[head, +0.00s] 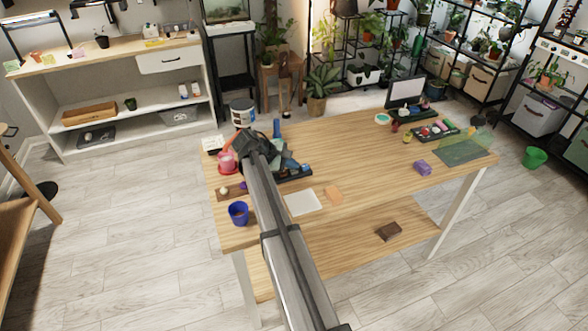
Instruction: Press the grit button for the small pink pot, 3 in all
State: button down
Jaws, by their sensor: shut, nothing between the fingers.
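The small pink pot (226,158) stands near the left end of the wooden table, on or against a red piece (229,170). My arm reaches from the bottom of the head view to that end of the table. My gripper (238,146) is shut and empty, at the upper right of the pink pot. At this size I cannot tell whether it touches anything. I cannot make out the grit button; the gripper and arm hide part of this area. A small white item (212,143) lies behind the pot, too small to read.
A blue pot (238,213) stands at the table's front left. A dark tray (296,173), a white sheet (303,202) and an orange block (334,193) lie right of my arm. A purple block (423,167) lies farther right. The table's middle right is mostly clear.

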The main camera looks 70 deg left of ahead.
jog(key=shift+r, duration=0.95)
jog(key=shift+r, duration=2.5)
dwell(0.7)
notch_tip(320, 180, up, 4)
jog(key=shift+f, duration=0.1)
dwell(0.5)
send_over(292, 171)
jog(key=shift+f, duration=4.4)
